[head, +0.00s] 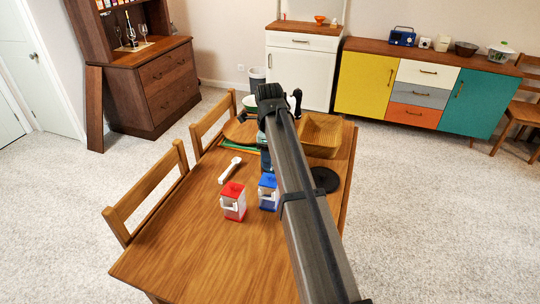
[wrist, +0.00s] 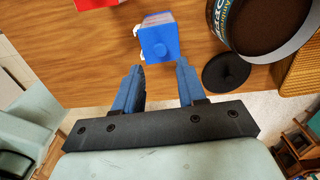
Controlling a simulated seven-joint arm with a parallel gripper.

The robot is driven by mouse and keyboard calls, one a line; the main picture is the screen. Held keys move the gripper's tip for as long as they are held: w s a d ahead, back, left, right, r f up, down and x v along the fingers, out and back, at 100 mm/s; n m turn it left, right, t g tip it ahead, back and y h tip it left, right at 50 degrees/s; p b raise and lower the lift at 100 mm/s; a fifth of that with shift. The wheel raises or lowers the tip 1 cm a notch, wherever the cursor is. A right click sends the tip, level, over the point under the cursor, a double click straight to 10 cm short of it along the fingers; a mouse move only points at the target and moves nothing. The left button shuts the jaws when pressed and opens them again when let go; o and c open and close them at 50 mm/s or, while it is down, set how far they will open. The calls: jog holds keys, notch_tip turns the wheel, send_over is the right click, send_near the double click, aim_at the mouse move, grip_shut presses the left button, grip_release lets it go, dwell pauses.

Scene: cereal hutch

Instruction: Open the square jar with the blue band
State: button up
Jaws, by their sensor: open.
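The square jar with the blue band (head: 267,196) stands on the wooden table, just left of my arm in the head view. A white clasp shows on its front. In the wrist view I see the jar's blue top (wrist: 159,40) beyond my fingertips. My gripper (wrist: 158,82) is open, with its two blue fingers apart and nothing between them. The jar is ahead of the fingers, and no contact is visible. In the head view my arm covers much of the gripper.
A similar red-banded jar (head: 232,204) stands left of the blue one. A white scoop-like item (head: 230,169) lies behind them. A round container (wrist: 262,25), a black disc (wrist: 226,72) and a wooden basket (head: 321,136) are to the right. The front table surface is clear.

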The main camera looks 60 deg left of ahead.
aim_at(269, 175)
jog(key=shift+f, duration=2.05)
jog(key=shift+f, duration=1.55)
jog(key=shift+r, duration=0.1)
jog(key=shift+c, duration=0.2)
grip_shut()
jog(key=shift+r, duration=0.2)
jog(key=shift+r, duration=2.35)
